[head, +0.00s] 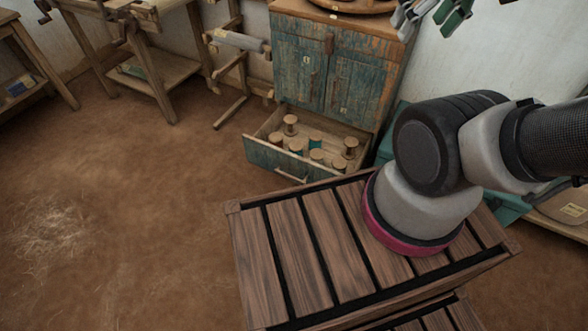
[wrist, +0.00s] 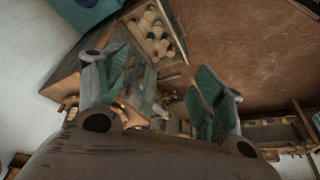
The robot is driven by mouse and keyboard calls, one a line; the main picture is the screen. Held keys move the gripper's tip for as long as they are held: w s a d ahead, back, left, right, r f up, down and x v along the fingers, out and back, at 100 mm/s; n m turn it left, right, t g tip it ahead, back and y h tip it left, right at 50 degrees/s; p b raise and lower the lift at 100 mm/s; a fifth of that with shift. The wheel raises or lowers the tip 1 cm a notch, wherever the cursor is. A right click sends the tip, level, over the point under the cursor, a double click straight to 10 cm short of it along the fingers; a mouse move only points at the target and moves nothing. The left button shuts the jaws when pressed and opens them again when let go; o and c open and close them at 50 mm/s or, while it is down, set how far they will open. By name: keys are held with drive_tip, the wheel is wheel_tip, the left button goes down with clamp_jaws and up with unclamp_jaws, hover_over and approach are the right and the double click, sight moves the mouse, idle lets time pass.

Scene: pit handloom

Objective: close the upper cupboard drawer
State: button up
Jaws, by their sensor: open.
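The cupboard (head: 340,75) has worn blue-green doors and stands at the back centre in the head view. Below its doors, one drawer (head: 285,173) is pulled out, with a pale handle (head: 291,177) on its front and several thread spools (head: 316,156) inside. I cannot tell whether another drawer lies beneath it. The open drawer also shows at the top of the wrist view (wrist: 178,32). My gripper (head: 430,12) is open and empty, high to the right of the cupboard top. In the wrist view its green-padded fingers (wrist: 160,88) are spread apart, with the cupboard beyond them.
My slatted wooden deck fills the lower centre. A wooden workbench (head: 165,75) and a stand with a pale roller (head: 238,41) are left of the cupboard. A teal box (head: 386,147) sits right of the drawer.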

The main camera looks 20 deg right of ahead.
drive_tip(key=w+a+f+n+g, duration=0.1)
drive_tip(key=f, duration=0.1)
drive_tip(key=w+a+f+g, duration=0.1)
drive_tip(key=a+f+g, duration=0.1)
drive_tip(key=f, duration=0.1)
drive_tip(key=w+a+f+n+g, duration=0.1)
drive_tip(key=f, duration=0.2)
drive_tip(key=shift+w+a+n+g, duration=0.2)
drive_tip(key=shift+a+n+g, duration=0.1)
drive_tip(key=shift+a, duration=0.05)
clamp_jaws()
drive_tip(key=w+a+f+n+g+h, duration=0.2)
drive_tip(key=w+f+n+h, duration=0.2)
drive_tip(key=f, duration=0.5)
drive_tip(key=w+a+f+n+g+h, duration=0.1)
drive_tip(key=w+a+f+n+h, duration=0.25)
drive_tip(key=f, duration=0.55)
drive_tip(key=n+t, duration=1.2)
drive_tip(key=n, duration=0.5)
approach(310, 168)
drive_tip(key=shift+h, duration=0.45)
drive_tip(key=w+d+f, duration=0.2)
drive_tip(key=w+f, duration=0.1)
drive_tip(key=shift+f, duration=0.15)
drive_tip(key=shift+w+d, duration=0.35)
drive_tip(key=shift+w, duration=0.05)
